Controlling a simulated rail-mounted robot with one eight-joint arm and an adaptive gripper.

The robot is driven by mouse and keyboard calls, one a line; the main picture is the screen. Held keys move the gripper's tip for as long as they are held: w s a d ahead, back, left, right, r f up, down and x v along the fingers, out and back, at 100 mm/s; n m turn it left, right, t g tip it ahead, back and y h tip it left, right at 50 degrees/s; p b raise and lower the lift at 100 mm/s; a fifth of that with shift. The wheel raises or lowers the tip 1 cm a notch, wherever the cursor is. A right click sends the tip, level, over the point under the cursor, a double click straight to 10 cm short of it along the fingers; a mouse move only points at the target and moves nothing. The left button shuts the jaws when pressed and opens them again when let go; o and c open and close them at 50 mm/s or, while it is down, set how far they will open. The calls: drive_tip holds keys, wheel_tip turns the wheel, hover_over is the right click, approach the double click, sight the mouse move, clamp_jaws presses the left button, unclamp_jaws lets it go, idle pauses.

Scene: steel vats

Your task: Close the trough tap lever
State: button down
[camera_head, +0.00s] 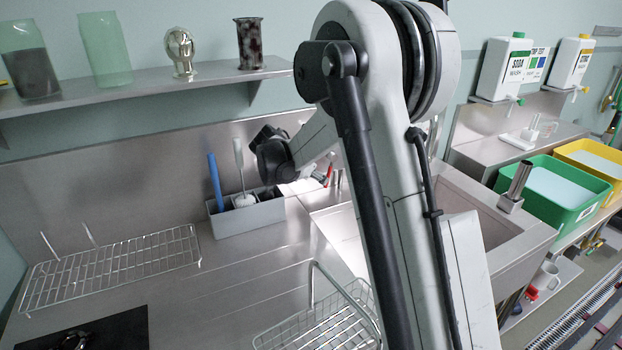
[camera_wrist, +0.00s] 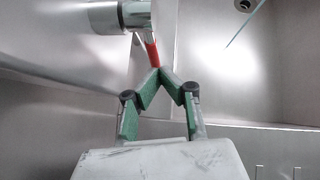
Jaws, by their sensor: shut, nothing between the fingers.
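The tap (camera_wrist: 122,15) is a steel body at the top of the wrist view, with a red lever (camera_wrist: 152,53) hanging down from it. My gripper (camera_wrist: 160,72) has green-padded fingers that meet at their tips, shut with nothing between them. The fingertips are right at the lever's lower end in the picture; I cannot tell whether they touch it. In the head view, my arm covers much of the sink, and the gripper's fingers cannot be made out. A small red piece (camera_head: 329,175) shows beside the arm there; I cannot tell whether it is the lever.
A grey caddy (camera_head: 246,216) with brushes stands at the back of the steel counter. A wire rack (camera_head: 115,268) lies to its left, and a wire basket (camera_head: 318,320) is in front. The sink (camera_head: 470,205) is right of my arm, with a green tub (camera_head: 555,190) beyond.

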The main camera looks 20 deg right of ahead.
drive_tip(key=shift+w+d, duration=0.15)
drive_tip(key=shift+d, duration=0.55)
drive_tip(key=shift+f, duration=0.1)
drive_tip(key=shift+d+f+b, duration=0.2)
drive_tip(key=shift+d+b, duration=0.45)
drive_tip(key=shift+b, duration=0.3)
drive_tip(key=shift+a, duration=0.1)
